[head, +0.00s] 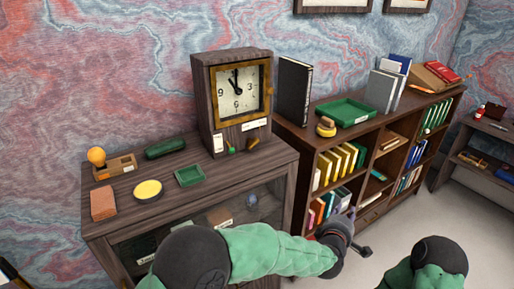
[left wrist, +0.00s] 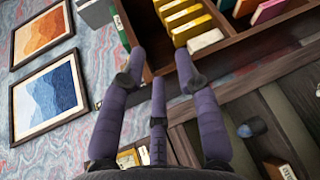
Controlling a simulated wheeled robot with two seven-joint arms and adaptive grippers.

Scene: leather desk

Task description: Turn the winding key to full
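The dark wooden clock (head: 238,95) stands on the cabinet at the back, with a gold-framed white face. A small brass-coloured piece (head: 252,143) at the front of its base may be the winding key; it is too small to be sure. My left gripper (head: 350,232) is in front of the bookshelf, right of and below the clock, apart from it. In the left wrist view its purple fingers (left wrist: 158,75) are spread with nothing between them. A gold-edged white piece, perhaps the clock face (left wrist: 128,158), shows behind the palm. My right arm is at lower right; its gripper is not visible.
The cabinet top (head: 220,183) holds a green tray (head: 189,176), a yellow dish (head: 147,189), a brick-red block (head: 103,204) and a wooden organiser (head: 115,167). A bookshelf (head: 300,150) with books and a large green tray (head: 346,112) adjoins on the right.

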